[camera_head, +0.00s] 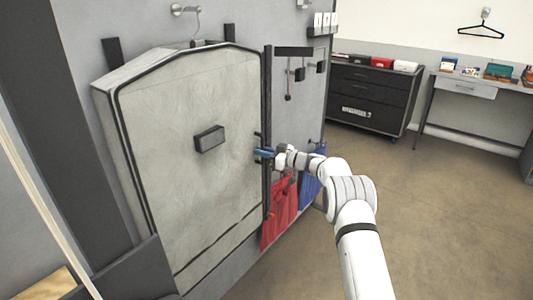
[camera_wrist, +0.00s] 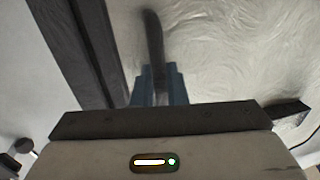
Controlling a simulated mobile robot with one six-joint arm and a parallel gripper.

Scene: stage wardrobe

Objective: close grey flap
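The grey flap (camera_head: 185,120) is a large pale panel with a black edge, upright on the left in the head view. A dark block (camera_head: 209,139) sticks out from its middle. Its pale, creased surface (camera_wrist: 235,50) also fills the right of the wrist view. My gripper (camera_head: 264,153) is at the flap's right edge. In the wrist view its blue fingers (camera_wrist: 158,85) sit on either side of a dark bar handle (camera_wrist: 154,40), with little or no gap. The fingers hide the handle's near end.
A dark post (camera_head: 267,110) runs along the flap's right edge. Red cloth (camera_head: 279,212) and blue cloth (camera_head: 312,175) hang below and beside my arm. A black drawer cabinet (camera_head: 367,100) and a desk (camera_head: 470,88) stand at the back. The floor on the right is clear.

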